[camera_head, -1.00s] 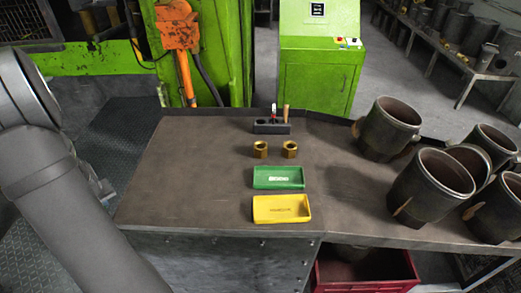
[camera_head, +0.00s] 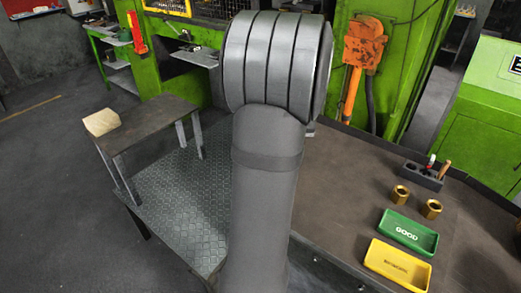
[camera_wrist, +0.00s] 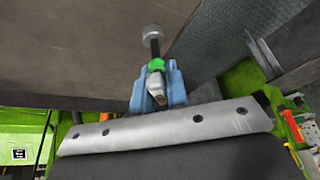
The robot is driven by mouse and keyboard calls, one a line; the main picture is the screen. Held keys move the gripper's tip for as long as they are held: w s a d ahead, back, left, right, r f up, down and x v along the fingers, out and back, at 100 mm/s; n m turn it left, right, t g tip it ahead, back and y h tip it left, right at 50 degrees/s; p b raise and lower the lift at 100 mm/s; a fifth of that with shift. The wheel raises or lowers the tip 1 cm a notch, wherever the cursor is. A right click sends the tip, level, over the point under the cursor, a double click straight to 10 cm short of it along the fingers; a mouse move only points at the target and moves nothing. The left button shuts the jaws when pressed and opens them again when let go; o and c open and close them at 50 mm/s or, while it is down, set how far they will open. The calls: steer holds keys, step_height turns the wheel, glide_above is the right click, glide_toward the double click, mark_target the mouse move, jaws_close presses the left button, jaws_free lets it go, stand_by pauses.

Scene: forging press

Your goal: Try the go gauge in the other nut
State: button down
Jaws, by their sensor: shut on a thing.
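In the wrist view, my gripper (camera_wrist: 158,83) has blue fingers shut on the go gauge (camera_wrist: 155,48). The gauge has a silver cylindrical end, a dark shaft and a green band close to the fingers. Two brass hex nuts stand side by side on the dark bench in the head view, the left nut (camera_head: 399,194) and the right nut (camera_head: 431,209). Both are well apart from my arm. In the head view my gripper and the gauge are hidden behind my arm. The wrist view shows no nut.
A dark rack (camera_head: 423,176) behind the nuts holds a red-and-white piece and a wooden-handled piece. A low side table (camera_head: 150,122) stands at the left.

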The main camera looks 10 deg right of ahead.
steer(key=s+d+r+m+h, duration=0.15)
steer(key=s+d, duration=0.25)
steer(key=d, duration=0.4)
steer(key=s+d+r+m, duration=0.1)
steer(key=s+d+m, duration=0.2)
steer(key=d, duration=0.4)
steer(key=s+d+r+m+h, duration=0.15)
steer(key=s+d, duration=0.25)
steer(key=d, duration=0.4)
steer(key=s+d+r+m+g, duration=0.25)
steer(key=s+d+m, duration=0.25)
steer(key=s+d, duration=1.05)
steer(key=shift+h, duration=0.3)
steer(key=shift+s+a+f, duration=0.15)
steer(key=shift+a+f, duration=0.2)
steer(key=shift+f, duration=0.25)
steer(key=shift+s+a+f, duration=0.15)
steer(key=shift+a+f, duration=0.2)
steer(key=shift+f, duration=0.3)
steer(key=shift+s+a+f, duration=0.15)
steer(key=shift+a+f, duration=0.2)
steer(key=shift+f, duration=0.25)
steer(key=shift+f, duration=1.6)
steer(key=shift+r, duration=0.25)
steer(key=shift+r, duration=1.45)
steer(key=shift+r, duration=2)
